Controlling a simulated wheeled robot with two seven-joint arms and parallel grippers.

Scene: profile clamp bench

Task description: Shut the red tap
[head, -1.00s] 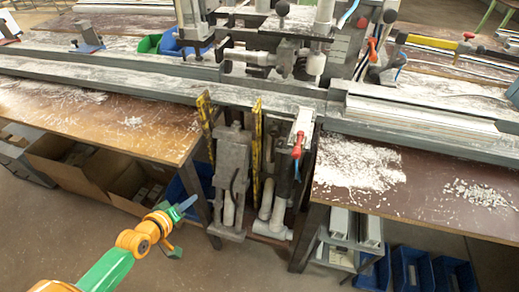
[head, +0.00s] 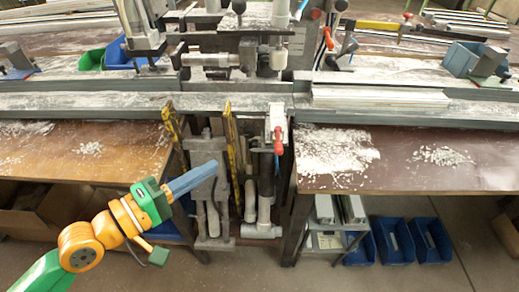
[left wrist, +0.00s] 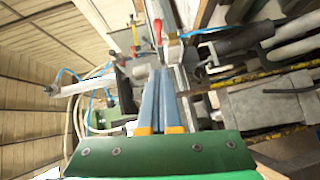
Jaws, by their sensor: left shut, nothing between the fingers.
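The red tap (head: 278,141) is a small red lever hanging on the white front end of the clamp machine, at the middle of the bench edge. A red lever (left wrist: 157,30) also shows near the top of the left wrist view, beyond my fingertips; it looks like the same tap. My left gripper (head: 211,169) is in front of the machine, to the left of the tap and a little lower. Its blue fingers are together with nothing between them, pointing up and right, apart from the tap. In the left wrist view the fingers (left wrist: 161,75) lie side by side.
Yellow-black striped bars (head: 232,140) and a grey cylinder block (head: 207,160) stand between my left gripper and the tap. A long grey rail (head: 80,103) crosses the bench. Blue bins (head: 392,240) stand below right. Another red handle (head: 328,38) is farther back.

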